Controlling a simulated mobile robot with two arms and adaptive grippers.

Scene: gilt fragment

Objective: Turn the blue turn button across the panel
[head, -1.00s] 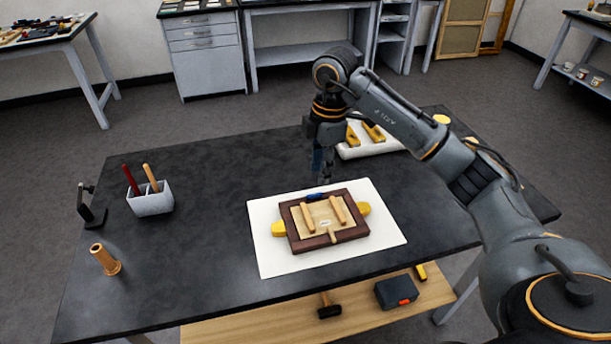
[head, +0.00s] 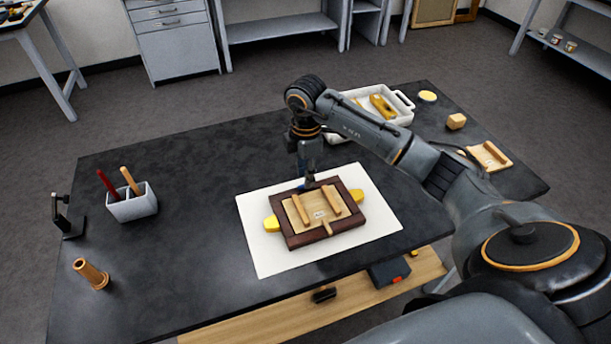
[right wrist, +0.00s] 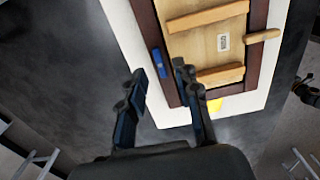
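The blue turn button (right wrist: 160,63) lies lengthwise along the far rail of a dark brown frame (head: 292,240). In the head view my gripper mostly hides it. The light wooden panel (head: 318,217) sits inside the frame, with two wooden bars on it and a small label. A wooden turn button (head: 327,229) on the near rail points across onto the panel; it also shows in the right wrist view (right wrist: 263,35). My right gripper (right wrist: 161,78) is open, fingers pointing down at the far rail, with the blue button just beyond the fingertips. My left gripper is out of view.
The frame rests on yellow supports (head: 271,223) on a white sheet (head: 262,262). A grey holder (head: 133,207) with two handled tools, a wooden peg (head: 90,274) and a black stand (head: 67,220) are at left. A white tray (head: 403,103) is behind my right arm.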

